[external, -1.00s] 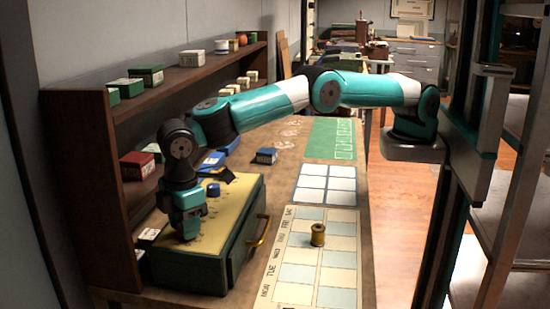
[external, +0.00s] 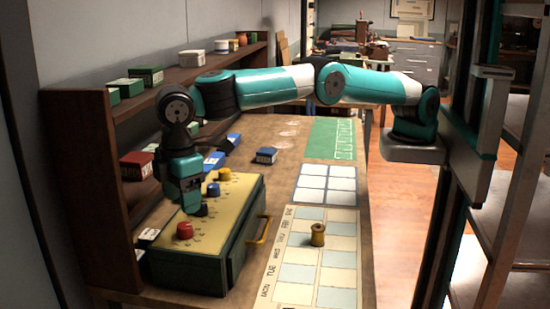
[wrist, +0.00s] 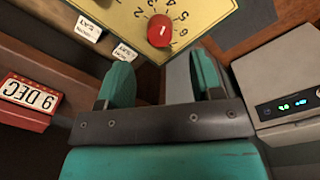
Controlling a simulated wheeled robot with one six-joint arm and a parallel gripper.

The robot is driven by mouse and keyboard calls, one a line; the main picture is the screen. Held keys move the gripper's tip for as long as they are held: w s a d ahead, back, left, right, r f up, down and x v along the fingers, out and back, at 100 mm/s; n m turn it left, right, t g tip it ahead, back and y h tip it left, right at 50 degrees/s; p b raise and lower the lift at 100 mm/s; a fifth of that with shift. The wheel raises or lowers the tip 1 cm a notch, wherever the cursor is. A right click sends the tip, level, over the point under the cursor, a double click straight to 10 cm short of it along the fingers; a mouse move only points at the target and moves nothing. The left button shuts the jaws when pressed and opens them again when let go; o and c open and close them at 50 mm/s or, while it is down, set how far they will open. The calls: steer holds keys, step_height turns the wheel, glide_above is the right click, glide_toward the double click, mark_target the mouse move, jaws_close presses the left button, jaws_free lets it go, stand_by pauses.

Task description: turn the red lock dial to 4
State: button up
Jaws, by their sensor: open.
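The red lock dial (external: 184,230) sits at the near end of the yellow top of a green box (external: 195,272). In the wrist view the red dial (wrist: 160,31) is beyond the fingertips, with a short white mark on it and printed numbers around it. Which number the mark points at is hard to tell. My gripper (external: 187,204) is above the panel, behind the red dial and close to a dark dial (external: 201,210). In the wrist view my gripper (wrist: 162,75) has its two teal fingers apart, with nothing between them, clear of the red dial.
A blue dial (external: 213,189) and a yellow dial (external: 224,174) stand farther along the panel. A brass handle (external: 259,229) juts from the box's right side. A wooden shelf (external: 88,150) rises at left. A spool (external: 317,234) stands on the calendar sheet.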

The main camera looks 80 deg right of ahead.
mark_target(186, 227)
step_height(186, 227, up, 11)
steer(key=p, duration=0.8)
steer(key=shift+s+a, duration=0.15)
steer(key=shift+s, duration=0.05)
steer(key=s+d+r+b, duration=0.1)
steer(key=s+d+r, duration=0.15)
steer(key=d, duration=0.35)
steer(key=s+d+r+m+y+b, duration=0.1)
steer(key=s+d+r, duration=0.1)
steer(key=d+r, duration=0.3)
steer(key=s+d+r+b, duration=0.1)
steer(key=s+d+r, duration=0.1)
steer(key=d, duration=0.5)
steer(key=s+d+f+m+y+b, duration=0.1)
steer(key=s+d, duration=0.4)
steer(key=s, duration=0.7)
steer(key=s+d+f+m+y+b, duration=0.1)
steer(key=s+d, duration=0.4)
steer(key=s, duration=0.8)
step_height(186, 227, down, 2)
steer(key=shift+d+f+m+g+y, duration=0.2)
steer(key=shift+d+m+g+y, duration=0.15)
steer(key=shift+y, duration=0.45)
